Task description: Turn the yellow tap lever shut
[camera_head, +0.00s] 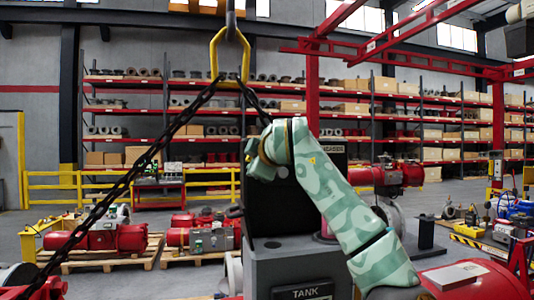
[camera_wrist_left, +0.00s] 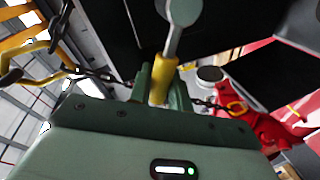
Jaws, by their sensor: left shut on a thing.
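In the left wrist view, the yellow tap lever (camera_wrist_left: 161,72) has a yellow sleeve on a grey metal stem that runs up to a rounded grey end. My left gripper (camera_wrist_left: 162,92) is shut on the yellow sleeve, with a green finger on each side of it. In the head view, one of my camouflage-green arms reaches from the lower right to a dark box above the grey TANK cabinet (camera_head: 300,268). Its hand end is beside the box's left edge. The lever cannot be made out there, and the fingers are not clear. No second gripper shows.
A black chain (camera_head: 125,185) hangs slanting from a yellow lifting ring (camera_head: 230,55), left of the cabinet. Red valve actuators (camera_head: 110,237) lie on pallets at the left. Red machinery (camera_head: 475,280) fills the lower right. Shelves stand at the back.

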